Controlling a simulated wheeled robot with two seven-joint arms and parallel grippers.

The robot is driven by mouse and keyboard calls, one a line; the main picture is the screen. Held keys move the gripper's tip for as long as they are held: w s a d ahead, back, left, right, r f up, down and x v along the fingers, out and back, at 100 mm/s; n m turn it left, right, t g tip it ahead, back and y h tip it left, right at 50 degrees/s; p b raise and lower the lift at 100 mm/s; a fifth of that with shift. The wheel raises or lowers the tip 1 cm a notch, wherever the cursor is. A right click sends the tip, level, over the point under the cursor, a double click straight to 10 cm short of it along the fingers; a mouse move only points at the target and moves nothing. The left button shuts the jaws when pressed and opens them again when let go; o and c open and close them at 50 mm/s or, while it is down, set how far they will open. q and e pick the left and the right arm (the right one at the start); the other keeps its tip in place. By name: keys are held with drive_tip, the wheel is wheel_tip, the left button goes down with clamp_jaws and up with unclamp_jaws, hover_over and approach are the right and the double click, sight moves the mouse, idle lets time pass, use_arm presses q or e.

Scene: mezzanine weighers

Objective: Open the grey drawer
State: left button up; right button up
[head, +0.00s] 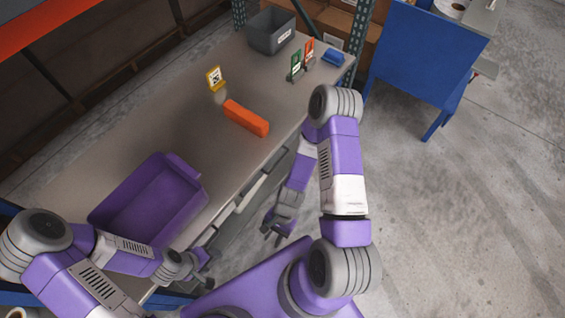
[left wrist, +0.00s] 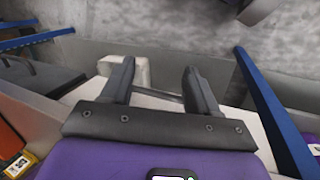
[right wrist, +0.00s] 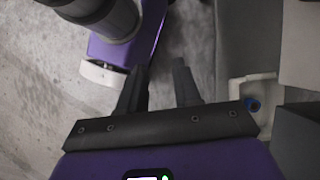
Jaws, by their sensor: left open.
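Drawer fronts line the long side of the bench, below its top. A grey front (head: 281,166) shows in the head view, with pale handle-like bars (head: 252,190) nearer to me; which one is the grey drawer is hard to tell. My left gripper (head: 207,272) is open and empty by the bench's near end. In the left wrist view a pale block (left wrist: 136,70) shows just beyond its fingers; contact cannot be told. My right gripper (head: 272,233) hangs apart from the bench front, fingers apart and empty. The right wrist view shows a pale bracket (right wrist: 240,88) right of its fingers.
The floor to the right is clear.

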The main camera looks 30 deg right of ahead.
drive_tip(key=w+f+m+y+b, duration=0.15)
drive_tip(key=m+y, duration=0.25)
drive_tip(key=m, duration=0.6)
drive_tip(key=m+t+h+b, duration=0.35)
drive_tip(key=m+t, duration=1.35)
drive_tip(key=m, duration=1)
approach(277, 163)
drive_tip(key=w+f, duration=0.1)
drive_tip(key=w, duration=0.2)
drive_tip(key=x, duration=0.2)
drive_tip(key=b+x, duration=0.1)
drive_tip(key=x, duration=0.2)
drive_tip(key=b+x, duration=0.1)
drive_tip(key=x, duration=0.1)
drive_tip(key=shift+a+f, duration=0.1)
drive_tip(key=shift+a, duration=0.35)
drive_tip(key=shift+s, duration=0.1)
drive_tip(key=shift+c, duration=0.2)
clamp_jaws()
